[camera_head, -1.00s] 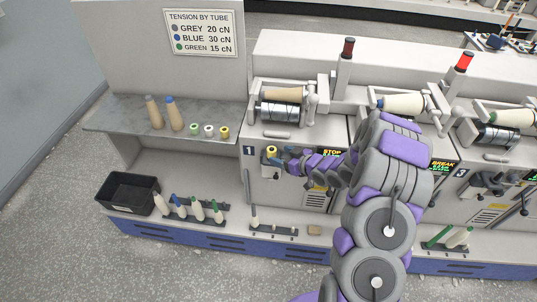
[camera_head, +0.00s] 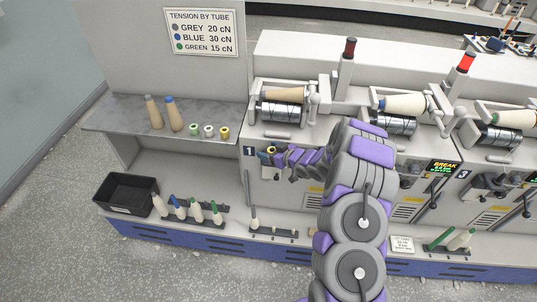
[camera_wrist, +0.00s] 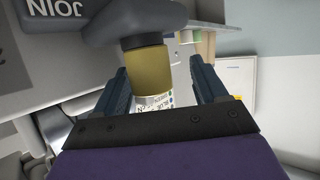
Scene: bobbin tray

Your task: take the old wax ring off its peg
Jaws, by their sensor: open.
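The old wax ring (camera_wrist: 148,70) is a short yellow-tan cylinder on its peg, against a dark grey rounded part of the machine in the wrist view. My gripper (camera_wrist: 158,66) is open, with one finger on each side of the ring. A gap shows on the right side; the left finger is closer, and I cannot tell whether it touches. In the head view the ring (camera_head: 271,150) shows as a small yellow spot on the front of unit 1, partly covered by my gripper (camera_head: 275,158). The peg itself is mostly hidden.
A grey shelf (camera_head: 105,121) on the left holds two tan cones and small green, white and yellow rings (camera_head: 224,132). A black bin (camera_head: 127,193) and several cones in racks stand on the lower ledge. The machine face is close around my gripper.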

